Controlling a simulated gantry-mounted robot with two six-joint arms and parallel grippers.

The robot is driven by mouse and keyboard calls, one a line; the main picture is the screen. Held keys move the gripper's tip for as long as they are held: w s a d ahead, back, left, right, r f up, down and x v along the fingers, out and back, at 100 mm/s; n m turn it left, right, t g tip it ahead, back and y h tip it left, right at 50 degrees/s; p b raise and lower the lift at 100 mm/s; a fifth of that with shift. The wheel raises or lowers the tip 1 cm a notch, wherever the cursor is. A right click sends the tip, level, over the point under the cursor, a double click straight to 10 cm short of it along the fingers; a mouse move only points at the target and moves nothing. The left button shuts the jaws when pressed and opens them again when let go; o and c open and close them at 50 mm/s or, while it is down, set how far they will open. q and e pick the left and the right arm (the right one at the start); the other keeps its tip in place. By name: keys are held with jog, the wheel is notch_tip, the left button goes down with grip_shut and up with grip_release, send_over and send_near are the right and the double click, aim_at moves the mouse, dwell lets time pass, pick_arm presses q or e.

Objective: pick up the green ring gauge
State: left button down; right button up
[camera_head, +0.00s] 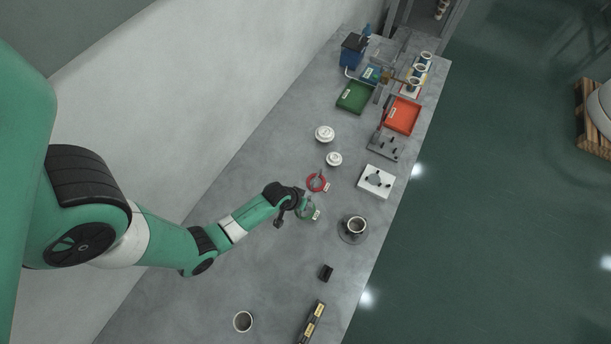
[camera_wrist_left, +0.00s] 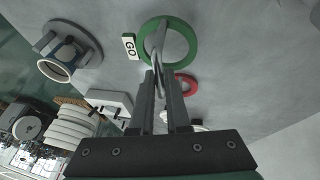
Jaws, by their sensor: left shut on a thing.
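The green ring gauge (camera_head: 308,213) is in the middle of the table in the head view, with a pale tag beside it. In the left wrist view the green ring gauge (camera_wrist_left: 190,36) carries a white "GO" tag (camera_wrist_left: 130,46). My left gripper (camera_head: 299,204) is shut on the ring gauge's grey handle. In the left wrist view my left gripper's fingers (camera_wrist_left: 163,88) close around that handle. I cannot tell whether the ring touches the table. My right gripper is in neither view.
A red ring gauge (camera_head: 311,184) lies just beyond the green one. A cup in a round holder (camera_head: 355,226) stands to the right. A white block (camera_head: 376,181), two white round pieces, and green (camera_head: 353,98) and red (camera_head: 403,116) trays are farther back. A black block (camera_head: 326,272) lies nearer.

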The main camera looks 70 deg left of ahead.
pick_arm(q)
jog(key=s+d+r+p, duration=0.3)
jog(key=d+r+p, duration=0.6)
jog(key=d, duration=0.4)
jog(key=shift+s+d+r, duration=0.2)
jog(key=shift+d+r, duration=0.05)
jog(key=shift+r, duration=0.05)
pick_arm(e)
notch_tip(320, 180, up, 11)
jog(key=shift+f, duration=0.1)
